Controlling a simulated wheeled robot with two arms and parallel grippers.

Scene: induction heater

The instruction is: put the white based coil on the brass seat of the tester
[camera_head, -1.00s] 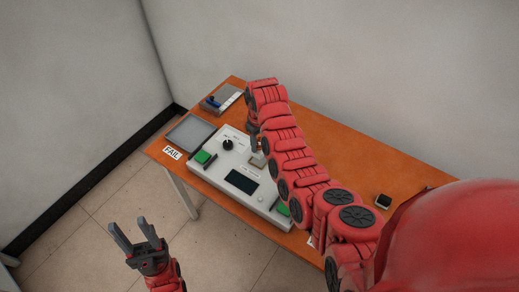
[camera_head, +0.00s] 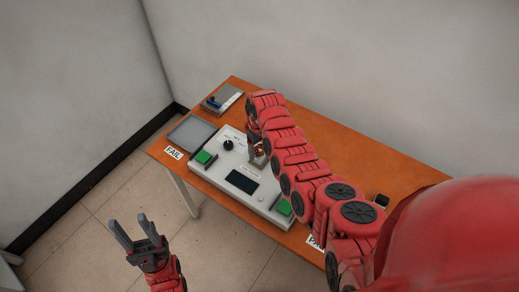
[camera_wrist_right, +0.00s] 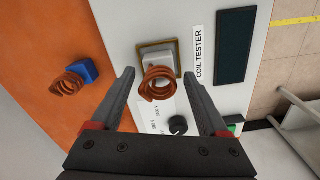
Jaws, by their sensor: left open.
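The white based coil (camera_wrist_right: 160,82) has copper turns on a pale base. In the right wrist view its base stands over the square brass seat (camera_wrist_right: 143,47) of the coil tester (camera_wrist_right: 116,20), with the seat's rim showing around it. The copper also shows in the head view (camera_head: 260,149). My right gripper (camera_wrist_right: 158,75) is open, with a finger on either side of the coil and visible gaps to it. Whether the base is fully down is hard to tell. My left gripper (camera_head: 135,235) is open and empty, left of the table.
A blue based coil (camera_wrist_right: 83,70) stands on the orange table (camera_head: 333,135) beside the tester. Green buttons (camera_head: 204,157) flank the panel.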

